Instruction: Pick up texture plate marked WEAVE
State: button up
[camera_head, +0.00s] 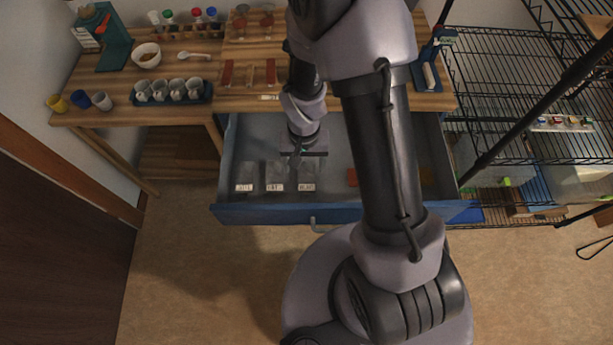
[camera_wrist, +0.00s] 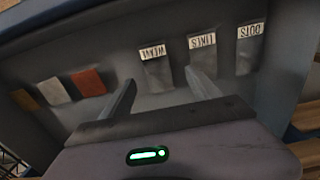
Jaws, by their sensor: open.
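The texture plate marked WEAVE (camera_head: 306,186) is a grey plate with a white label, the rightmost of three labelled plates in the open blue drawer. In the head view my gripper (camera_head: 296,160) is over the drawer, just behind the plates. Its height above them is unclear.
The blue drawer (camera_head: 262,213) has raised walls around the plates. Orange, pale and rust swatches (camera_wrist: 88,81) lie in its other part. The wooden workbench (camera_head: 225,103) above holds cups, a bowl and a tray. Wire shelving (camera_head: 490,95) stands at right.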

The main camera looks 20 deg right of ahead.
aim_at(307, 178)
jog(key=f+b, duration=0.1)
jog(key=f, duration=0.2)
jog(key=f+b, duration=0.1)
jog(key=shift+s+d+f+b, duration=0.25)
jog(key=shift+s+f+b, duration=0.05)
jog(key=shift+f, duration=0.4)
jog(key=shift+r, duration=0.15)
jog(key=shift+c, duration=0.2)
jog(key=shift+w, duration=0.1)
jog(key=c, duration=1.5)
